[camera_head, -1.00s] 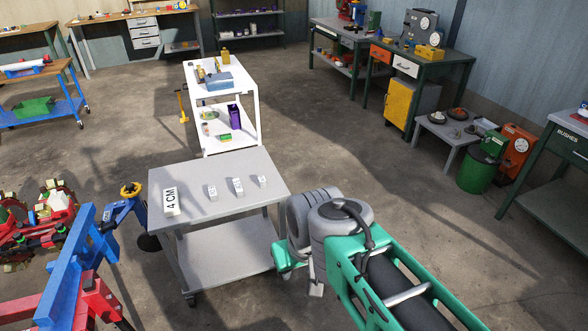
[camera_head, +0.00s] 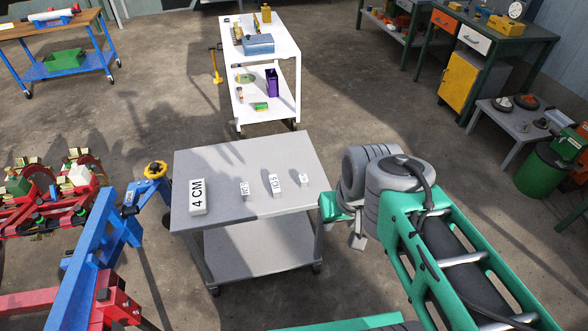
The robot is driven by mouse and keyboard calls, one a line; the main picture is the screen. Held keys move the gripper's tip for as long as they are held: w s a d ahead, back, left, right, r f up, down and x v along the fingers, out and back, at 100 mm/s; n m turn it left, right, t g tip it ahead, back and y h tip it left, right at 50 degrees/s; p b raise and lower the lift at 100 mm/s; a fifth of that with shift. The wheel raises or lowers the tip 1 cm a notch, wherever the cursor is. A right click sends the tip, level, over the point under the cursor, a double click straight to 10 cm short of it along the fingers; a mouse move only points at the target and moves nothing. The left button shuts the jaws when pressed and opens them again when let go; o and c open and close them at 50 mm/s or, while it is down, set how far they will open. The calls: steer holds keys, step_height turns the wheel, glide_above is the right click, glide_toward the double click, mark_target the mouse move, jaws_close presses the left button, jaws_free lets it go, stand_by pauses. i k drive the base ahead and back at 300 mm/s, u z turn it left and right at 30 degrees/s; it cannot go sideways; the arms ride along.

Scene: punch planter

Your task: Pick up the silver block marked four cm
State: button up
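A pale silver block marked "4 CM" (camera_head: 198,197) stands on the left part of the grey table (camera_head: 225,158). It is the largest block there. Three smaller pale blocks stand to its right: the left one (camera_head: 244,189), the middle one (camera_head: 274,186) and the right one (camera_head: 304,180). Their markings are too small to read surely. My gripper (camera_head: 357,236) hangs beyond the table's right edge, apart from all the blocks. My arm's wrist partly hides it, and whether its fingers are open or shut does not show.
A white shelf cart (camera_head: 262,62) with several items stands behind the table. A blue frame with a yellow-knobbed clamp (camera_head: 155,170) stands close to the table's left edge. A low grey table (camera_head: 510,128) and a green bin (camera_head: 542,170) are at the right. Bare floor lies between.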

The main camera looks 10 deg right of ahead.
mark_target(303, 181)
steer(key=u, duration=0.55)
steer(key=i, duration=0.75)
steer(key=u, duration=1.05)
steer(key=i, duration=0.2)
steer(key=u, duration=0.1)
